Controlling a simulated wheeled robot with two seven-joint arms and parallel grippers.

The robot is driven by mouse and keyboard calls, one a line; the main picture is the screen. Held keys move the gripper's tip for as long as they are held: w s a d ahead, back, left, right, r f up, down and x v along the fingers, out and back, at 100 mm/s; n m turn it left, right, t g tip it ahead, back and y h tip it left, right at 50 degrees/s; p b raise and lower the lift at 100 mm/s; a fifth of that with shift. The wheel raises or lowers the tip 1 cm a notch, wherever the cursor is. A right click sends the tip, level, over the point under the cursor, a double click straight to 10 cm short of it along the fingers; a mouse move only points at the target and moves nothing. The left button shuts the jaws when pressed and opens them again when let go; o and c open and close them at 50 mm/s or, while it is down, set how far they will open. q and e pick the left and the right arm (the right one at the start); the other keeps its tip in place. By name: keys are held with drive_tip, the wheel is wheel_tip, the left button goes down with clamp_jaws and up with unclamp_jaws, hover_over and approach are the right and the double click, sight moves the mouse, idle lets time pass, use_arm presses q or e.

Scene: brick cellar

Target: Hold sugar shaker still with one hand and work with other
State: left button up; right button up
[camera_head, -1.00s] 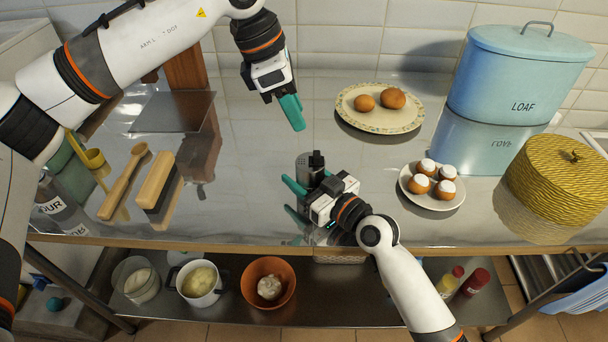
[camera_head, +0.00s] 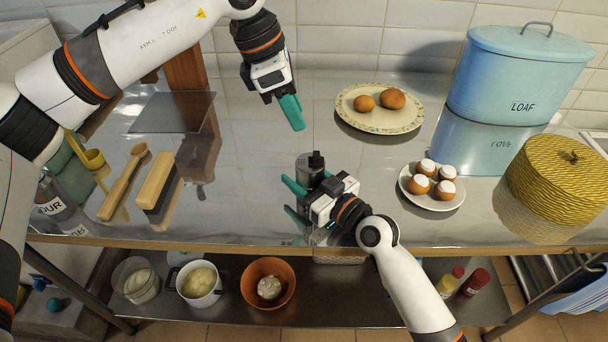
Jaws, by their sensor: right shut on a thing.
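The sugar shaker (camera_head: 312,165) is a small grey metal cylinder with a dark top, standing upright on the shiny steel counter. My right gripper (camera_head: 309,184) is shut on it from the front, with teal fingers at its sides; the gripper hides part of its lower body. My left gripper (camera_head: 291,113) hangs above the counter, up and to the left of the shaker and apart from it. Its teal fingers overlap in this view, so I cannot tell whether it is open. Nothing shows in it.
A plate with two buns (camera_head: 352,121) and a plate of white-topped buns (camera_head: 433,203) stand right of the shaker. Further right are a blue LOAF bin (camera_head: 515,80) and a yellow woven basket (camera_head: 560,185). A brush (camera_head: 156,180) and wooden spoon (camera_head: 120,187) lie left.

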use_arm(q)
drive_tip(key=shift+d+n, duration=0.1)
drive_tip(key=shift+n, duration=0.3)
drive_tip(key=c, duration=0.6)
drive_tip(key=shift+d+n, duration=0.15)
drive_tip(key=shift+n, duration=0.55)
clamp_jaws()
drive_tip(key=n, duration=3.2)
hover_over(323, 160)
drive_tip(key=shift+g, duration=0.3)
drive_tip(key=shift+f, duration=4.4)
